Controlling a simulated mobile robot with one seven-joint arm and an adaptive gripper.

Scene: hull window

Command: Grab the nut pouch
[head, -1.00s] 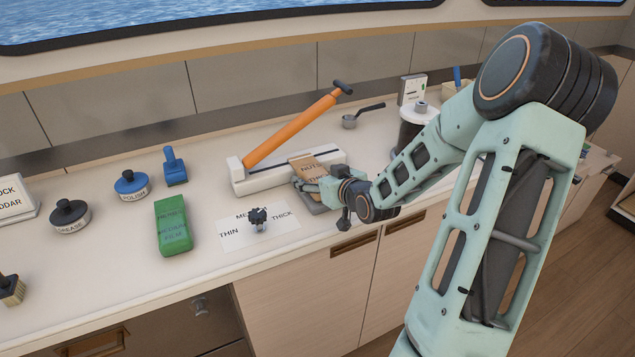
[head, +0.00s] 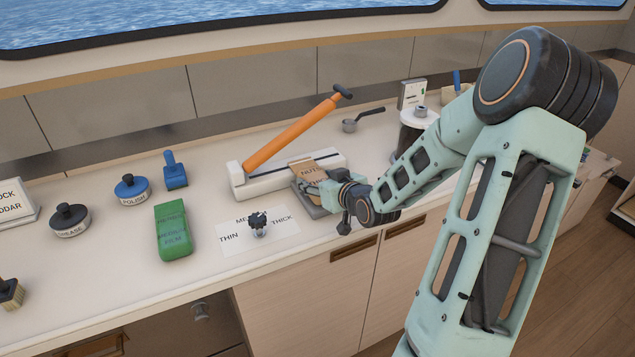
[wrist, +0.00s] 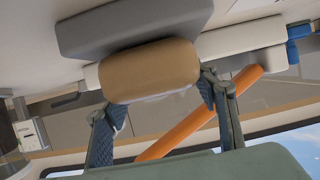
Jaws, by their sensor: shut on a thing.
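The nut pouch (head: 310,170) is a brown packet with dark lettering reading NUTS. It lies on a grey block (head: 317,211) at the front of the white slicer-like base. My gripper (head: 325,187) reaches it from the right and is shut on it. In the wrist view, the pouch (wrist: 150,70) shows as a tan rounded shape between the two blue-padded fingertips of my gripper (wrist: 157,97). The grey block (wrist: 130,25) is right against it there. The pouch's near side is partly hidden by my gripper in the head view.
A white base (head: 262,183) with an orange lever (head: 290,133) stands just behind the pouch. A label sheet (head: 283,240) with a dark knob (head: 258,222) lies to the left, then a green packet (head: 173,230). A dark canister (head: 410,138) stands to the right.

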